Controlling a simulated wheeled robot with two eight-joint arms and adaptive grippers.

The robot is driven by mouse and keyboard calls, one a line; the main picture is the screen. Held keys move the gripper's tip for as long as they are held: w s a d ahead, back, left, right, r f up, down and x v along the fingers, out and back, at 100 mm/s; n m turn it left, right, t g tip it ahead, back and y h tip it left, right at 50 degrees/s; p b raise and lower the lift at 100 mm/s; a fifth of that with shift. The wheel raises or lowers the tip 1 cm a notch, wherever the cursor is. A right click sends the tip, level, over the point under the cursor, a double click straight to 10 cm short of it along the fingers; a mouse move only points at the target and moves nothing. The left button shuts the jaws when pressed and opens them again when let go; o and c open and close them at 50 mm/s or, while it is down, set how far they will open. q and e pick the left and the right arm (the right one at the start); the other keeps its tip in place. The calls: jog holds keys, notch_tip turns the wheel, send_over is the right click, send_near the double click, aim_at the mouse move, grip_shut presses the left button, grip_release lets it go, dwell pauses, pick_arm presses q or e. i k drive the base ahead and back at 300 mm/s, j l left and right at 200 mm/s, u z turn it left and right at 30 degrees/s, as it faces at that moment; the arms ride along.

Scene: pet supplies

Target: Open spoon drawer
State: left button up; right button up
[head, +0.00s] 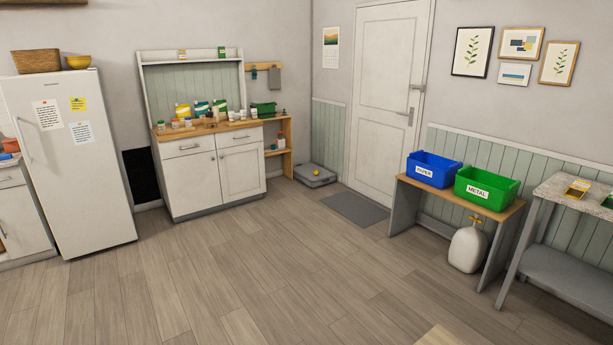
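A white cabinet (213,177) with a wooden top stands against the back wall. It has two drawers side by side at the top, a left drawer (187,147) and a right drawer (240,137), each with a dark handle. Both drawers look shut. Doors sit below them. I cannot tell which one is the spoon drawer, as no label shows. Another white cabinet (18,218) with a drawer front is cut off at the left edge. Neither of my grippers is in view.
A bench (455,198) with a blue bin (434,170) and a green bin (487,187) stands right. The wooden floor (230,270) between is clear.

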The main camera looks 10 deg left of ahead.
aim_at(174, 148)
jog(key=i+u, duration=0.2)
jog(key=i, duration=0.3)
jog(key=i+u, duration=0.2)
jog(key=i, duration=0.35)
jog(key=i+u, duration=0.2)
jog(key=i, duration=0.35)
jog(key=i+l+u, duration=0.15)
jog(key=i, duration=0.35)
jog(key=i+l+u, duration=0.2)
jog(key=i, duration=0.3)
jog(key=i+j+u, duration=0.2)
jog(key=i, duration=2.2)
jog(key=i+z, duration=0.3)
jog(key=i, duration=0.3)
jog(key=i+j+z, duration=0.1)
jog(key=i+z, duration=0.15)
jog(key=i, duration=0.3)
jog(key=i+j+z, duration=0.3)
jog(key=i, duration=0.3)
jog(key=l, duration=0.1)
